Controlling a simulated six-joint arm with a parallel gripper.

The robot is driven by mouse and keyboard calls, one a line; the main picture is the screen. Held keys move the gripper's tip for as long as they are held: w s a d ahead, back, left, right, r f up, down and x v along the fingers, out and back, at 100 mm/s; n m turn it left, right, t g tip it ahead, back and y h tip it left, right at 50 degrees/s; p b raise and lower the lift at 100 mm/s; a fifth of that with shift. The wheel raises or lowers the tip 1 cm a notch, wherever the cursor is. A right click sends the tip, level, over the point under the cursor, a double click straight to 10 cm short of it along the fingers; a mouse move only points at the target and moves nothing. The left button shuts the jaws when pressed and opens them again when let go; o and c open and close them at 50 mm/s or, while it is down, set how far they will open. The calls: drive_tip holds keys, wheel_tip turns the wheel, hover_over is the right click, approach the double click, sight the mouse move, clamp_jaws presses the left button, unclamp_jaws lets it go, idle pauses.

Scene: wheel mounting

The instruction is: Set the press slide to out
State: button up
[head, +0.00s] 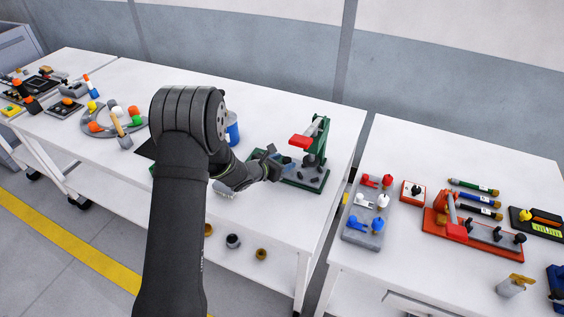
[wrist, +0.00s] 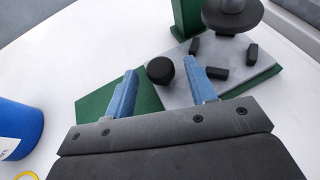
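The green press (head: 320,140) with a red lever (head: 300,141) stands on the left table near its right end. In the wrist view, its grey slide plate (wrist: 232,78) lies on the green base (wrist: 97,113) and carries several small black blocks. A round black knob (wrist: 160,70) sits at the plate's near left edge. My gripper (wrist: 161,74) is open, with its blue fingers on either side of the knob. I cannot tell whether they touch it. In the head view my gripper (head: 281,161) is at the press's left front.
A blue cup (head: 233,131) stands left of the press, and also shows in the wrist view (wrist: 18,130). A black round press head (wrist: 236,14) hangs over the plate. A gap separates this table from the right table (head: 400,150), which holds a red fixture (head: 475,235).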

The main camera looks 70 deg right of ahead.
clamp_jaws()
drive_tip(key=w, duration=1.4)
drive_tip(key=shift+w+r, duration=0.1)
drive_tip(key=shift+w, duration=0.2)
drive_tip(key=shift+o, duration=0.2)
unclamp_jaws()
drive_tip(key=shift+w, duration=0.1)
drive_tip(key=shift+o, duration=0.2)
drive_tip(key=v, duration=1.7)
drive_tip(key=shift+a, duration=0.2)
